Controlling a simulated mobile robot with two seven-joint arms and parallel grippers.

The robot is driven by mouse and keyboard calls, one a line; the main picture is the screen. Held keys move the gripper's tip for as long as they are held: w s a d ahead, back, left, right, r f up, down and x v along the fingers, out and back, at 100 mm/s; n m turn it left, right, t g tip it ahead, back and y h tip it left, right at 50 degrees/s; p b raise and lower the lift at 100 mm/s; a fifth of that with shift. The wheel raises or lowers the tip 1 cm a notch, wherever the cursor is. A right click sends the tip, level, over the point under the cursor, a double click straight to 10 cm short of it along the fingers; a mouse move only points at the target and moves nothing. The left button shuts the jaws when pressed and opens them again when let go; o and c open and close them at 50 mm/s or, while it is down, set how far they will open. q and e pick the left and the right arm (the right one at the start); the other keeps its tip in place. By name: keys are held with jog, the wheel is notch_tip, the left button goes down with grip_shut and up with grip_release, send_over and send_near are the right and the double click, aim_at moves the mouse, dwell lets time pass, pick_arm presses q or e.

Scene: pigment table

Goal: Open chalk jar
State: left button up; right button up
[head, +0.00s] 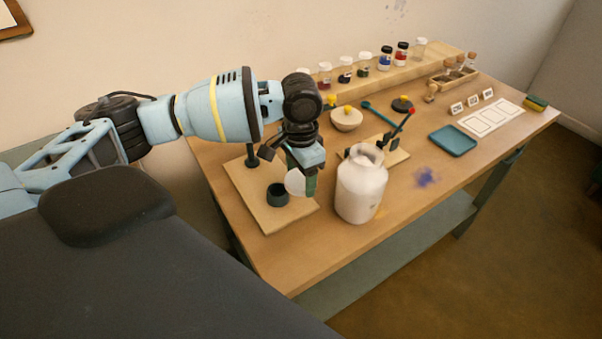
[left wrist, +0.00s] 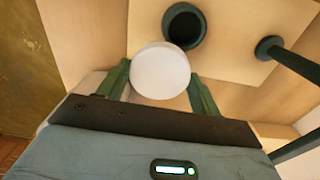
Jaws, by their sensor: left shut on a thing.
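A large white jar (head: 361,192) stands upright on the wooden table, right of my left gripper in the head view. Its narrow top (head: 367,153) shows a pale rim and looks open, with no lid seen on it. My left gripper (head: 302,187) points down, left of the jar and apart from it. It is shut on a white round lid (head: 294,182), which shows as a pale disc (left wrist: 160,70) between the green fingers in the left wrist view. The lid is near a dark green cup (head: 278,195) on a wooden board. My right gripper is not in view.
The board (head: 255,202) bears the cup and a dark post. Behind the jar are a stand with a red-knobbed lever (head: 405,125) and a pale bowl (head: 346,118). A teal tray (head: 453,141) lies to the right. The front table strip is clear.

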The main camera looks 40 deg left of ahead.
aim_at(301, 179)
pick_arm(q)
jog(key=shift+f, duration=0.4)
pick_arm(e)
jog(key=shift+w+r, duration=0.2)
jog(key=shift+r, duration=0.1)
pick_arm(q)
jog(key=o, duration=1.1)
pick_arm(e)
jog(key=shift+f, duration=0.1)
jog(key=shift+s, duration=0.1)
pick_arm(q)
jog(key=shift+r, duration=0.4)
notch_tip(301, 179, up, 12)
jog(key=shift+r+p, duration=0.1)
jog(key=shift+p, duration=0.55)
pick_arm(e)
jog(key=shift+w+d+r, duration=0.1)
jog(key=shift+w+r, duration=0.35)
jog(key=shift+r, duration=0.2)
